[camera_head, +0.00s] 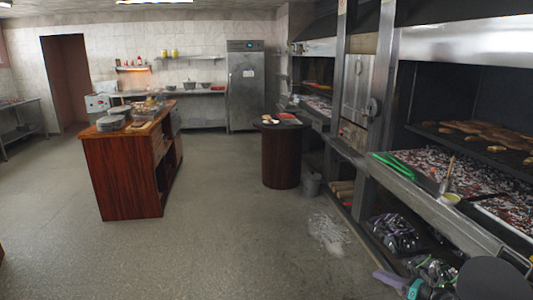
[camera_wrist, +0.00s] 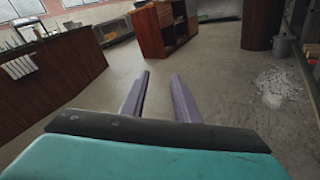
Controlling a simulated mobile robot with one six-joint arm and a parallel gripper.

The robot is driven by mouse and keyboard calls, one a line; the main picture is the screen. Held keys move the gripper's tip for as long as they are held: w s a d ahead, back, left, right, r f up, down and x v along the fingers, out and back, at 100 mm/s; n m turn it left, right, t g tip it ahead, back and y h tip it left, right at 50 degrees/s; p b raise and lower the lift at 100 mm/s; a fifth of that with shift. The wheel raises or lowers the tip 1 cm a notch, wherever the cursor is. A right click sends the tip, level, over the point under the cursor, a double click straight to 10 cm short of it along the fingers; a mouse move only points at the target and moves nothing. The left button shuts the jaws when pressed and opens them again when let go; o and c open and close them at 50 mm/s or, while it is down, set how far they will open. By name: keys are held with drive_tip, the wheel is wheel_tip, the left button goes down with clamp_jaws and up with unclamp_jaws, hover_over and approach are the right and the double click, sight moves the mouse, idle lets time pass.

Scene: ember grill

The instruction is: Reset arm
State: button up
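My gripper (camera_wrist: 161,76) shows in the wrist view with its two purple fingers apart and nothing between them. The teal body of my gripper fills the bottom of that view. In the head view, the purple fingers of my gripper (camera_head: 385,279) reach in low at the right, over the floor in front of the grill. The rest of my arm is mostly cut off at the bottom right corner.
A wooden island (camera_head: 122,176) with plates stands at the left. A round wooden table (camera_head: 281,160) stands ahead, with a grey bucket (camera_head: 311,184) beside it. The grill line (camera_head: 430,205) runs along the right. Pale debris (camera_head: 329,230) lies on the floor. The middle floor is clear.

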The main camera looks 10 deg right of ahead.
drive_tip(key=a+f+n+g+y, duration=0.1)
drive_tip(key=a+f, duration=0.1)
drive_tip(key=a, duration=0.4)
drive_tip(key=w+a+f+g, duration=0.1)
drive_tip(key=a+f, duration=0.2)
drive_tip(key=a, duration=0.2)
drive_tip(key=a+f+n+g+y, duration=0.1)
drive_tip(key=a+f, duration=0.1)
drive_tip(key=a, duration=0.4)
drive_tip(key=s+a+f+n+g, duration=0.3)
drive_tip(key=s+a+f, duration=0.2)
drive_tip(key=a, duration=0.5)
drive_tip(key=s+a+f+n+g, duration=0.3)
drive_tip(key=s+a+f, duration=0.15)
drive_tip(key=a, duration=0.45)
drive_tip(key=s+a+f+n+g, duration=0.25)
drive_tip(key=s+a+f, duration=0.2)
drive_tip(key=a, duration=0.55)
drive_tip(key=s+a+f+n+g+h, duration=0.3)
drive_tip(key=s+n, duration=0.1)
drive_tip(key=s, duration=0.6)
drive_tip(key=s+a+f+n+g+h, duration=0.3)
drive_tip(key=s+a+n, duration=0.15)
drive_tip(key=s, duration=0.55)
drive_tip(key=s+d+n+g+h, duration=0.1)
drive_tip(key=s+d+n+h, duration=0.5)
drive_tip(key=s+d+n, duration=0.4)
drive_tip(key=shift+d+n, duration=0.6)
drive_tip(key=shift+n, duration=1.4)
drive_tip(key=shift+f, duration=0.1)
